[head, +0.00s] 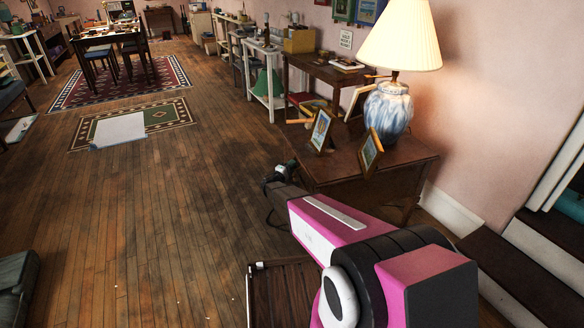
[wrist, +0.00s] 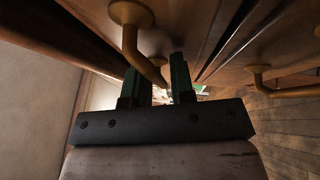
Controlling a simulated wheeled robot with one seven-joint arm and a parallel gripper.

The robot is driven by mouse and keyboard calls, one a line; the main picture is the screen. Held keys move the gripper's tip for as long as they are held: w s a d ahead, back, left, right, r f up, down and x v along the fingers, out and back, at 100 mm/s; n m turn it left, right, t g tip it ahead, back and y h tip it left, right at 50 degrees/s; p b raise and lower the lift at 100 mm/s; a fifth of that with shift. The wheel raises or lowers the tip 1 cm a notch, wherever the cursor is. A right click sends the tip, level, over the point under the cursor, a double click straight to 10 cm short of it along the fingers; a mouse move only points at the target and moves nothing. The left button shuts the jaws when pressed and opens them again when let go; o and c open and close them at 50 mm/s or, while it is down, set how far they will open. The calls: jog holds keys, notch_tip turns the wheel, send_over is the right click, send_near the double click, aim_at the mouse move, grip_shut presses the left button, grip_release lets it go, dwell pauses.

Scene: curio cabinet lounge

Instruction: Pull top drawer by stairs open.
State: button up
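In the wrist view a brass handle (wrist: 130,38) curves out from a brown wooden front (wrist: 180,22), which I take to be the drawer's. My gripper (wrist: 161,78) has its two dark green fingers apart, with the handle's bar passing by and between them. A gap shows between the fingers; I cannot tell whether the bar touches either one. In the head view my gripper (head: 279,174) is at the left side of the wooden lamp table (head: 400,172). The drawer front and its handle are hidden there, so how far the drawer stands open cannot be told.
A blue-and-white lamp (head: 388,110) and two picture frames (head: 321,130) (head: 370,150) stand on the table. Dark steps (head: 520,272) are at the right. A second brass handle (wrist: 285,92) shows in the wrist view. The wooden floor (head: 170,215) to the left is clear.

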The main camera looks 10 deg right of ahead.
grip_shut()
jog(key=shift+a, duration=0.1)
jog(key=s+a, duration=0.2)
jog(key=a, duration=1.2)
jog(key=s+a, duration=0.3)
jog(key=a, duration=1.1)
jog(key=shift+a, duration=0.4)
jog(key=shift+s, duration=0.1)
grip_release()
